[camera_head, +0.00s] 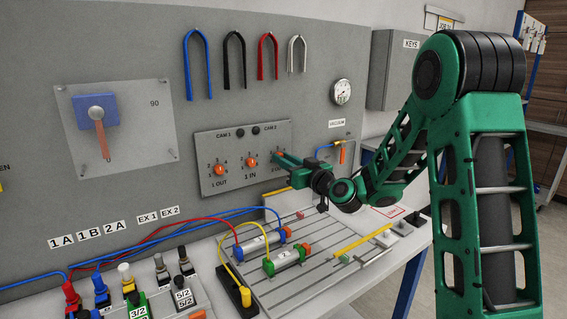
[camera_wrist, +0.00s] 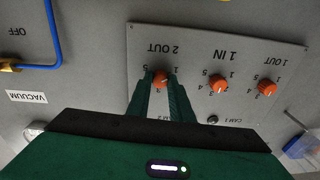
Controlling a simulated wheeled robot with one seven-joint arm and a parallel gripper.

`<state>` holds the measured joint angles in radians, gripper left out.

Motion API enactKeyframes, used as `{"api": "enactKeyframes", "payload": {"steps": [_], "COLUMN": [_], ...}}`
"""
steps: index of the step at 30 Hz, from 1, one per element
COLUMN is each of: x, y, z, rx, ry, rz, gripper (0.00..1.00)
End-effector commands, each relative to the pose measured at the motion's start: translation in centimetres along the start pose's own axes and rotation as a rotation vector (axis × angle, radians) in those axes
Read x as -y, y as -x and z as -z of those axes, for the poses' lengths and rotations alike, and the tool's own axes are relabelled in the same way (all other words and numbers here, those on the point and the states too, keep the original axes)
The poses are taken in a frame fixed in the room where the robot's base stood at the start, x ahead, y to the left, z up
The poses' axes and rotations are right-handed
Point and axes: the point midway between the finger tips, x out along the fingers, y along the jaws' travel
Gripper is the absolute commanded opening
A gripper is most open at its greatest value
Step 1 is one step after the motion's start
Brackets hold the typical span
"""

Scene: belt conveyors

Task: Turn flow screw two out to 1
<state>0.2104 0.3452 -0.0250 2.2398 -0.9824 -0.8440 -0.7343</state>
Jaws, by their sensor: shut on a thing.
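The flow screw panel (camera_head: 207,147) is a grey plate on the upright board, with orange screw knobs in a row. The 1 OUT knob (camera_head: 219,169) is at the left and the 1 IN knob (camera_head: 250,162) is in the middle. My green gripper (camera_head: 279,157) covers the right end of the row. In the wrist view, which is upside down, the 2 OUT knob (camera_wrist: 161,78) sits between my two fingertips, which are shut on it. Its pointer direction is too small to read surely. The 1 IN knob (camera_wrist: 218,84) and 1 OUT knob (camera_wrist: 267,88) stand clear beside it.
A blue hose (camera_wrist: 52,40) and brass fitting lie near the 2 OUT side. A slotted bench (camera_head: 310,262) with two cylinders (camera_head: 285,259) and looping hoses is below the panel.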

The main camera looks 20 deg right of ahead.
Motion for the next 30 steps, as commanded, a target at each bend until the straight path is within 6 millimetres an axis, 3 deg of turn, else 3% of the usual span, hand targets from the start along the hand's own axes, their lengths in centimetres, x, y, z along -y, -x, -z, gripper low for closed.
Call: {"api": "enactKeyframes", "payload": {"steps": [2, 3, 5, 17, 24, 30], "x": [-0.2, -0.1, -0.1, 0.0, 0.1, 3.9], "y": [0.1, 0.1, 0.1, 0.0, -0.3, 0.2], "z": [-0.5, -0.5, -0.4, 0.6, 4.2, 5.8], "rx": [0.01, 0.01, 0.009, 0.001, 0.001, 0.003], "ry": [0.0, 0.0, 0.0, 0.001, 0.004, 0.002], "rz": [-0.003, -0.003, -0.003, 0.0, -0.003, 0.002], "gripper": [0.0, 0.29, 0.38, 0.38, 0.38, 0.38]}}
